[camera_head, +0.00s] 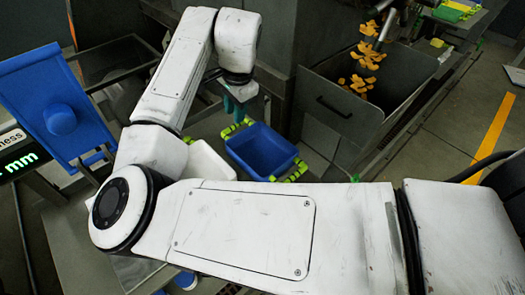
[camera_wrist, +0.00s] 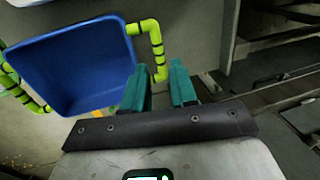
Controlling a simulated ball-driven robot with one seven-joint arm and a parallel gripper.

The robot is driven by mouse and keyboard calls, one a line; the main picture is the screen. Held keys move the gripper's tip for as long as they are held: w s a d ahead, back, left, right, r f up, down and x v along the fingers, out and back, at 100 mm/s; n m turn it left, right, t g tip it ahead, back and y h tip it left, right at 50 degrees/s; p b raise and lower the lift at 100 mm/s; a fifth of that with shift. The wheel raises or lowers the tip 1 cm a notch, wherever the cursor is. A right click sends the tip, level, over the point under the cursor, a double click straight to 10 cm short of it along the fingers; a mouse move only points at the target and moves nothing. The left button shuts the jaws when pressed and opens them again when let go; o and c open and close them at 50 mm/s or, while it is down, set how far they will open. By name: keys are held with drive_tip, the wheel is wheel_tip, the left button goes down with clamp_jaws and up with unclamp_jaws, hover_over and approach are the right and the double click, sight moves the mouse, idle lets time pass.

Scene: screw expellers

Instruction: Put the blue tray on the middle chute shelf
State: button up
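The blue tray (camera_head: 262,150) has yellow-green tube handles on its sides and looks empty. It lies below my gripper (camera_head: 236,106) in the head view. In the wrist view the blue tray (camera_wrist: 75,65) is at the upper left. My gripper (camera_wrist: 160,88) has two teal fingers standing apart, with a gap between them. The right handle (camera_wrist: 157,45) of the tray reaches down to the gap at the fingertips. I cannot tell whether the fingers touch it. What lies under the tray is mostly hidden. I cannot make out the middle chute shelf for certain.
A white container (camera_head: 208,162) is left of the tray, partly behind my arm. A grey metal bin (camera_head: 340,108), with orange pieces above it, stands to the right. A blue panel (camera_head: 50,100) and a green-lit display (camera_head: 20,160) are at left. The floor at right is open.

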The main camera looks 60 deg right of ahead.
sight(235, 126)
drive_tip(key=shift+w+d+f+p, duration=0.15)
drive_tip(key=shift+f+p, duration=0.1)
drive_tip(key=shift+f, duration=0.65)
drive_tip(key=shift+w+a+f+p, duration=0.1)
drive_tip(key=shift+w+f+p, duration=0.1)
drive_tip(key=shift+f, duration=0.75)
drive_tip(key=shift+w+d+f+p, duration=0.1)
drive_tip(key=shift+f+p, duration=0.15)
drive_tip(key=shift+f, duration=0.65)
clamp_jaws()
